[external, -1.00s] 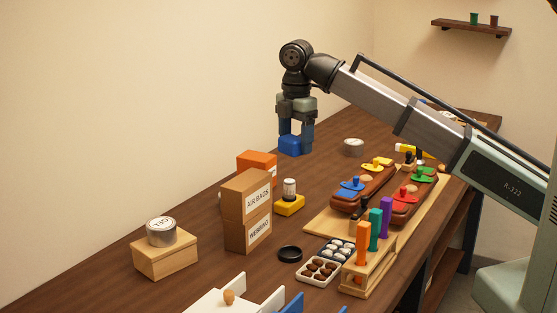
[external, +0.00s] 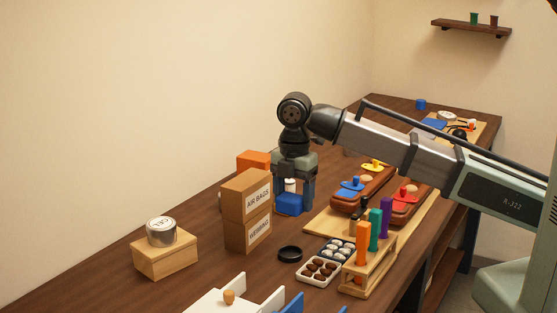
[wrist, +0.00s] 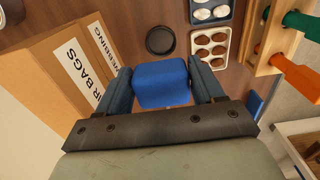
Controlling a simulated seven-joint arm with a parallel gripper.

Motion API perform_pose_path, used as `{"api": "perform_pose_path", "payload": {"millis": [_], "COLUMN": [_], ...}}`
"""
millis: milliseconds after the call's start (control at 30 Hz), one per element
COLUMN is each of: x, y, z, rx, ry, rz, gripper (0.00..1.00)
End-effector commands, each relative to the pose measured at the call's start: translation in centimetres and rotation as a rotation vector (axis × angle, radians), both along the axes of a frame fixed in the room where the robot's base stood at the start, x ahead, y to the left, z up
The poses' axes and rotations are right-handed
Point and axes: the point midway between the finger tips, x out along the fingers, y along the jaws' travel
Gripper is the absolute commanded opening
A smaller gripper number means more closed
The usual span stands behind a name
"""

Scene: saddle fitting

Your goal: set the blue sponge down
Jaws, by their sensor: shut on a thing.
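The blue sponge (external: 289,204) is held between the two fingers of my gripper (external: 293,200), just right of the stacked cardboard boxes in the external view. My gripper is shut on it and points down. In the wrist view the sponge (wrist: 161,84) sits between the dark blue fingers, with the table beyond it. The external view does not clearly show whether its underside touches the table. The yellow block there is hidden behind the sponge and fingers; part of a pale canister (external: 290,185) shows between the fingers.
The AIR BAGS box (external: 246,195) stands close to the left, on the WEBBING box (external: 248,232). An orange box (external: 254,160) is behind. A black round lid (external: 290,254) and a tray of brown pieces (external: 318,270) lie in front. The saddle board (external: 325,225) is right.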

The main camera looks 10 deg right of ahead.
Motion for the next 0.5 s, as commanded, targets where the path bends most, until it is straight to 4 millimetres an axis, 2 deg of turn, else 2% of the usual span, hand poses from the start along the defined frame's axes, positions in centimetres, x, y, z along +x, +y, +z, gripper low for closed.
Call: {"api": "perform_pose_path", "payload": {"millis": [267,500], "x": [0.0,0.0], "y": [0.0,-0.1], "z": [-2.4,-6.0], "rx": [-0.001,-0.002], "ry": [0.001,0.001], "rz": [-0.001,-0.001], "gripper": [0.38,0.38]}}
